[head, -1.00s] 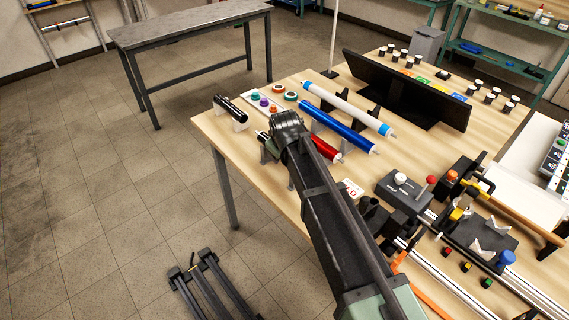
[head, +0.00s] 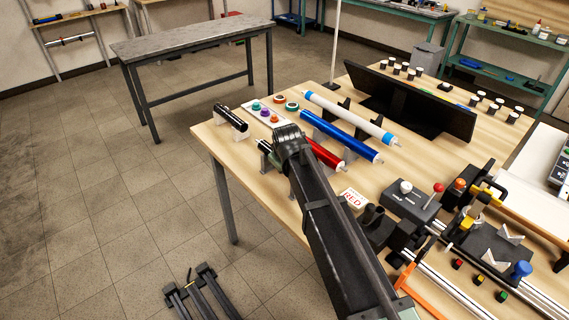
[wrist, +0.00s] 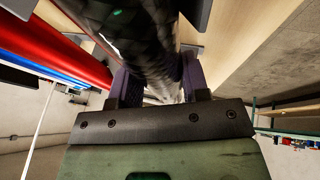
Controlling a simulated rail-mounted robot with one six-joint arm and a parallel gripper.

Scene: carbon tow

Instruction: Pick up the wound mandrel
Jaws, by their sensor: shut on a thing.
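The wound mandrel, a glossy black mottled cylinder (wrist: 145,45), runs between the fingers of my gripper (wrist: 160,88) in the wrist view. My gripper is shut on it, with one dark finger on each side. In the head view my arm covers the gripper and most of this mandrel; a short end (head: 264,146) shows at the left of the arm, next to the red roller (head: 325,153). I cannot tell whether the mandrel touches its supports.
A blue roller (head: 340,135) and a white roller (head: 350,117) lie beyond the red one. Another black tube (head: 231,117) rests on a stand near the table's left corner. A winding rig (head: 480,250) stands at the right. The floor at the left is mostly clear.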

